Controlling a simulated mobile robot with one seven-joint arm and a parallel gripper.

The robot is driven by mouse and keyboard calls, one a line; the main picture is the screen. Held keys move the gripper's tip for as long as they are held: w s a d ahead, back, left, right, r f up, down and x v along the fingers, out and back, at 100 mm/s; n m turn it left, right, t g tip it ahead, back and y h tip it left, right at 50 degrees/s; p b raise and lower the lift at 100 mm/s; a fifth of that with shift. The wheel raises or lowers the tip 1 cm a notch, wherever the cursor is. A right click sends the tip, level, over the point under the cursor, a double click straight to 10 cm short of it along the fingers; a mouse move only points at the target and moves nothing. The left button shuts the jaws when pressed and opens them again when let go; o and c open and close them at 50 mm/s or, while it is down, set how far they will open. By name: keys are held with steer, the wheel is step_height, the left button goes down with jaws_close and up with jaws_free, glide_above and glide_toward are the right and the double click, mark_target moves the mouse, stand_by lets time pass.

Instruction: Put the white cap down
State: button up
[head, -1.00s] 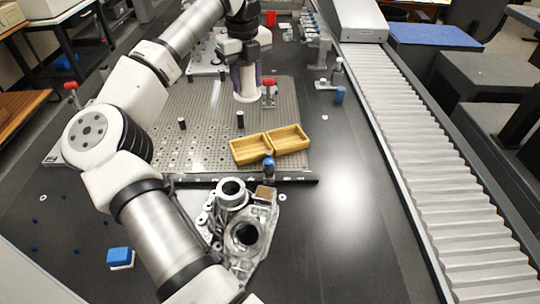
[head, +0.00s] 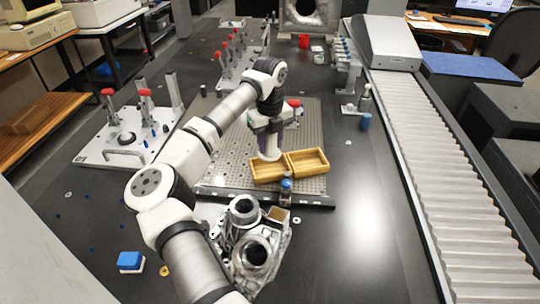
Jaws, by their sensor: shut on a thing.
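My gripper (head: 268,141) points down at the middle of the perforated plate and is shut on the white cap (head: 270,156). The cap shows as a pale round shape under the fingers. The cap is over the back part of the left compartment of the two-compartment wooden tray (head: 270,181). I cannot tell whether it touches the tray or hangs just above it. The fingertips are small and partly hidden by the gripper body.
The perforated plate (head: 225,180) lies under the tray. A blue-topped bottle (head: 286,188) stands in front of the tray. A metal casting (head: 247,255) lies nearer, beside my arm. A red-handled clamp (head: 295,106) stands behind. The dark table right of the plate is largely clear.

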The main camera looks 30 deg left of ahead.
mark_target(270, 157)
steer(key=shift+f+p, duration=0.3)
steer(key=shift+f, duration=2.6)
steer(key=shift+f, duration=0.1)
steer(key=o, duration=1)
step_height(270, 157, up, 12)
steer(key=shift+r+b, duration=0.15)
steer(key=shift+b, duration=0.5)
